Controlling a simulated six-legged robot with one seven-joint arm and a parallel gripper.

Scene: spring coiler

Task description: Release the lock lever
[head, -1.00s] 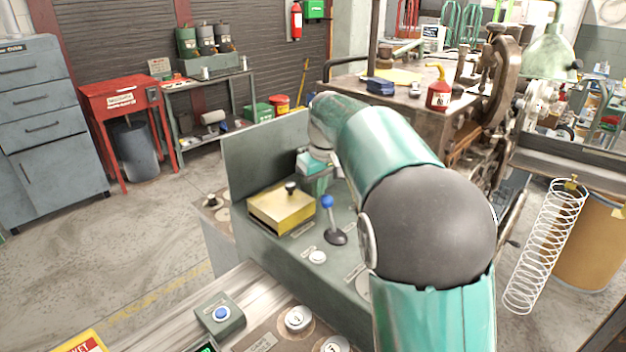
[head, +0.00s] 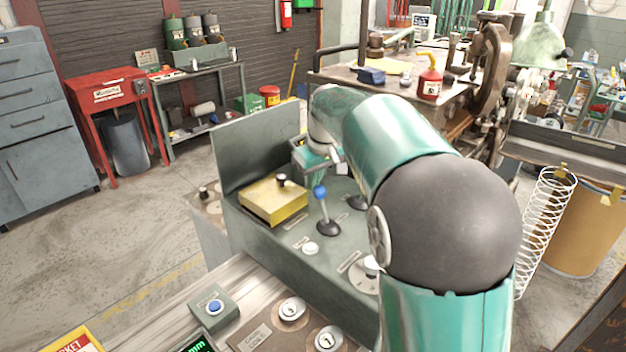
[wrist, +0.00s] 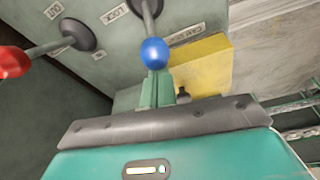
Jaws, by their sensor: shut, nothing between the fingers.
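The lock lever (head: 323,211) has a blue ball knob and a dark round base on the grey-green console. In the wrist view its blue knob (wrist: 154,53) stands beside a label that seems to read LOCK. My gripper (wrist: 156,76) is shut and empty. Its green fingers point at the knob, and the knob covers their tips. I cannot tell whether they touch it. In the head view my gripper (head: 319,168) is just behind and above the knob, partly hidden by my arm.
A yellow block (head: 273,203) with a dark knob sits left of the lever, and also shows in the wrist view (wrist: 202,65). A red-knobbed lever (wrist: 14,62) stands left in the wrist view. An upright grey panel (head: 257,147) edges the console's back.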

